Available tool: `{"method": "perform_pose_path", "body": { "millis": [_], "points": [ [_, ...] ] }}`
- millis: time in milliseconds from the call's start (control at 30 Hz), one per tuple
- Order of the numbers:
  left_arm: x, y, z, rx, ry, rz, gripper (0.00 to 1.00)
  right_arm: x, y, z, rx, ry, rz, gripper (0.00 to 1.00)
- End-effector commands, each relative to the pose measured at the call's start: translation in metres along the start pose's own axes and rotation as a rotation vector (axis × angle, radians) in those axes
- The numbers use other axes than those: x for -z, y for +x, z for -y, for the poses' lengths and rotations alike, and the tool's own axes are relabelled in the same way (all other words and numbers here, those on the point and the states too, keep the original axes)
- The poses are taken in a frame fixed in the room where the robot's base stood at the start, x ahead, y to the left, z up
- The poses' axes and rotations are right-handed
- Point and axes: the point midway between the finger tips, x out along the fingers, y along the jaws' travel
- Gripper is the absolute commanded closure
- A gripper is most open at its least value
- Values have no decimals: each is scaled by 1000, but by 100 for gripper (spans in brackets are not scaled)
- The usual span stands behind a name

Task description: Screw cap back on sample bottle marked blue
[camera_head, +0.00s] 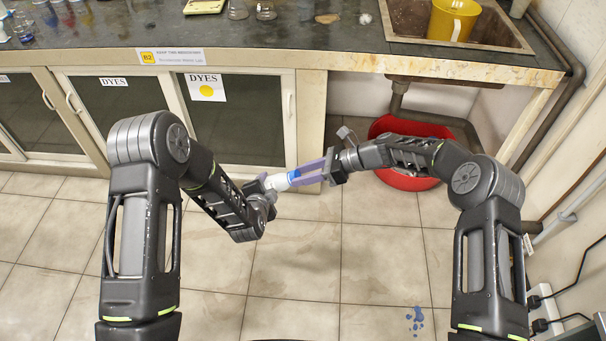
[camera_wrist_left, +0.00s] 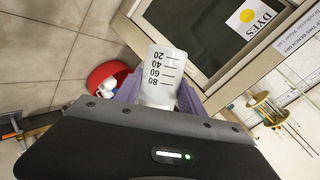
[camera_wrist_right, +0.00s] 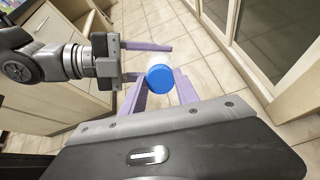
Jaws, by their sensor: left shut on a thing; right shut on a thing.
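My left gripper (camera_head: 274,183) is shut on the white sample bottle (camera_head: 280,182). The bottle lies roughly sideways in mid-air, and its side with printed volume marks shows in the left wrist view (camera_wrist_left: 160,75) between the purple fingers. My right gripper (camera_head: 302,174) is shut on the blue cap (camera_head: 295,176). The cap's round blue face fills the gap between the right fingertips in the right wrist view (camera_wrist_right: 160,78). The cap is in line with the bottle's end and looks against it. The joint is hidden, so I cannot tell how far the cap is on.
A bench (camera_head: 330,62) with a sink (camera_head: 400,22) and a yellow jug (camera_head: 453,18) runs along the back, with cabinets below. A red basin (camera_head: 400,182) stands on the floor behind my right arm. Blue spots (camera_head: 414,318) mark the floor. The air around both grippers is clear.

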Motion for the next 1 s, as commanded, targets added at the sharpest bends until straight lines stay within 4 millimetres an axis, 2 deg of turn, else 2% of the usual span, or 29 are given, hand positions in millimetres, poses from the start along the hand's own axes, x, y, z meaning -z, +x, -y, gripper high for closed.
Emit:
{"method": "perform_pose_path", "body": {
  "millis": [200,300,400,600,633,800,1000],
  "points": [
    [0,1,2,5,-2,1,100,0,2,-3,-8,411,-3,100],
    [0,1,2,5,-2,1,100,0,2,-3,-9,548,-3,100],
    [0,1,3,6,-2,1,100,0,2,-3,-10,609,-3,100],
    [0,1,3,7,-3,1,100,0,2,-4,-12,615,-3,100],
    [0,1,3,7,-3,1,100,0,2,-4,-12,614,-3,62],
    [0,1,3,6,-2,1,100,0,2,-3,-10,613,-3,48],
    [0,0,2,4,-1,0,100,0,1,-2,-6,612,-2,47]
  ]
}}
